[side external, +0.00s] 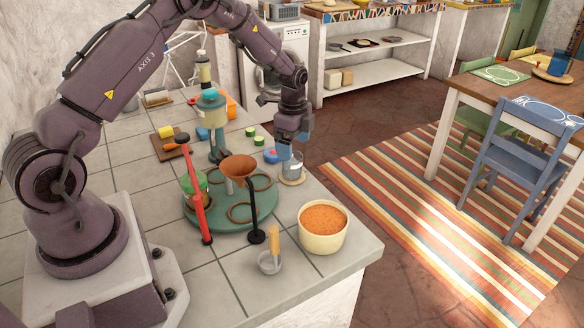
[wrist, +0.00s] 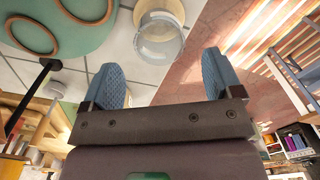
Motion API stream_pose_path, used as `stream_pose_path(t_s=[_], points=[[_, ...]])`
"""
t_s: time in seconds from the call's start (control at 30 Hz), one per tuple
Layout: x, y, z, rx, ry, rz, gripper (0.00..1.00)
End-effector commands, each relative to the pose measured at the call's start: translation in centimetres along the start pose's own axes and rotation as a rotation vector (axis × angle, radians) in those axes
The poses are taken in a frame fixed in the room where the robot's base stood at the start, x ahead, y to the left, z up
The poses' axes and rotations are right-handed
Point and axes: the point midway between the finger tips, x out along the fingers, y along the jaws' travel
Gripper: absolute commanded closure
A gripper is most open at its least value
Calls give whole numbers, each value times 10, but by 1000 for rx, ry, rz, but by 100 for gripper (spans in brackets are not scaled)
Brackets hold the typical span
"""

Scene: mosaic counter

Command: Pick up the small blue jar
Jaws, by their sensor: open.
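A small clear, grey-blue glass jar (side external: 292,171) stands upright near the counter's far right edge. It is the only jar near my gripper; its blue is faint. It also shows at the top centre of the wrist view (wrist: 159,42), on a pale round base. My gripper (side external: 289,153) is just above the jar in the side view, pointing down. In the wrist view my gripper (wrist: 160,72) has its two blue fingers wide apart, with nothing between the tips. The jar lies beyond the fingertips, roughly in line with the gap.
Left of the jar is a green round board (side external: 228,218) with brown rings, a copper funnel (side external: 238,172) on a black stand and a red bar (side external: 195,190). A cream bowl (side external: 322,240) with orange contents stands in front. Small blue and green items lie behind. The counter edge is close on the right.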

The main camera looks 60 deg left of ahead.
Motion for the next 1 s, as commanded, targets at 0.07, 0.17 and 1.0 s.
stream_pose_path(t_s=[0.07,0.17,1.0], points=[[10,0,0,0,0,0,15],[16,0,0,-1,0,0,15],[67,0,0,-2,1,-1,52]])
